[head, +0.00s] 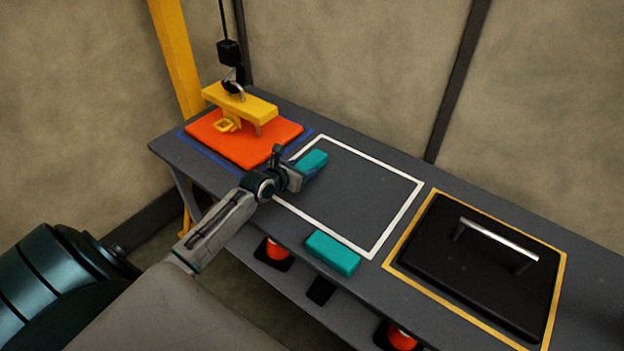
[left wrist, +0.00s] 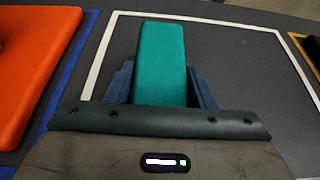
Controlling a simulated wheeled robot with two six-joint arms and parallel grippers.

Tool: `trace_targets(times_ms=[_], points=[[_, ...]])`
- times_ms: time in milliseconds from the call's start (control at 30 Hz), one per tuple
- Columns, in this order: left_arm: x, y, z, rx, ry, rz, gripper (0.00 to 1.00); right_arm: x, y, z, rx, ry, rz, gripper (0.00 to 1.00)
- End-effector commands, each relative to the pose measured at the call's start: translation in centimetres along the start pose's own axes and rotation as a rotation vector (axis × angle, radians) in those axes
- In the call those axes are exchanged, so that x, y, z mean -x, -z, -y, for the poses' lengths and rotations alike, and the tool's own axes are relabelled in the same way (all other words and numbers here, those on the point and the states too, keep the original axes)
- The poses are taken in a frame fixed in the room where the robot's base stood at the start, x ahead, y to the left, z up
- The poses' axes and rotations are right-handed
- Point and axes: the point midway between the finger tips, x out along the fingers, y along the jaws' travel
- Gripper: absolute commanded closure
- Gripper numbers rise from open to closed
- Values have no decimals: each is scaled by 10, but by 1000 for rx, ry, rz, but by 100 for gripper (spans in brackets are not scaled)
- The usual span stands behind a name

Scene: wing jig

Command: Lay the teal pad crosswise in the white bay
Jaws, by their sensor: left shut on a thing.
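A teal pad (head: 311,161) is held in my left gripper (head: 300,173), near the left corner of the white bay (head: 392,166). The left wrist view shows this pad (left wrist: 160,60) between the two fingers of the left gripper (left wrist: 160,88), pointing away from the wrist. The gripper is shut on it. I cannot tell whether the pad touches the table. A second teal pad (head: 333,253) lies at the table's front edge, at the near border of the white bay. The middle of the white bay is bare. My right gripper is not in view.
An orange plate (head: 288,134) lies in a blue outline at the left, with a yellow lifting piece (head: 240,101) on a hoist hook above it. A black lid (head: 470,263) with a metal handle fills the yellow-outlined bay at right. Orange-and-black items sit on a lower shelf.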

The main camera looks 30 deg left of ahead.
Motion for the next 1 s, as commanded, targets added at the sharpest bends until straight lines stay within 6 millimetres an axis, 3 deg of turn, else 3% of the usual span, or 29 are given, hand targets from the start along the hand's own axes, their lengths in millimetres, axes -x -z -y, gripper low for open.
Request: trace_targets(times_ms=[100, 233, 367, 633, 967, 1000], points=[[-26, -9, -2, 5, 0, 3, 73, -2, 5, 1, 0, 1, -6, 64], [-41, -14, -5, 3, -1, 0, 73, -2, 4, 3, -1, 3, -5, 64], [-46, -14, -5, 2, 1, -1, 73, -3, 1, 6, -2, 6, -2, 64], [-58, 17, -5, 2, -1, -3, 73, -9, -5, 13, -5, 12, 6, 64], [-58, 19, -5, 2, -1, -1, 73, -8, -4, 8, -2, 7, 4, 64], [-58, 19, -5, 2, -1, -1, 45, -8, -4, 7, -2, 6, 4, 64]])
